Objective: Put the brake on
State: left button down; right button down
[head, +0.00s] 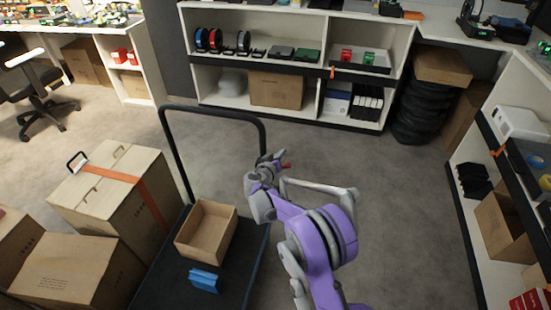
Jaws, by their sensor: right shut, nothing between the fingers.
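A dark flat cart (240,272) with a tall black push handle (212,112) stands in the lower middle of the head view. My right gripper (274,160) is shut and empty, beside the lower right end of the handle; the picture does not show clearly whether it touches it. A small red part (287,166) shows just right of the gripper, which partly hides it; I cannot tell whether it is the brake. The cart's wheels are hidden. My left gripper is not in view.
An open empty carton (207,231) and a blue object (204,280) sit on the cart. Closed cartons (113,182) stand close at its left. Shelves (300,60) line the back, and another shelf unit stands at right. Grey floor (400,200) is clear to the cart's right.

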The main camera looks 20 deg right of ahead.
jog(key=shift+s+a+f, duration=0.15)
jog(key=shift+s+f, duration=0.85)
jog(key=shift+s, duration=0.15)
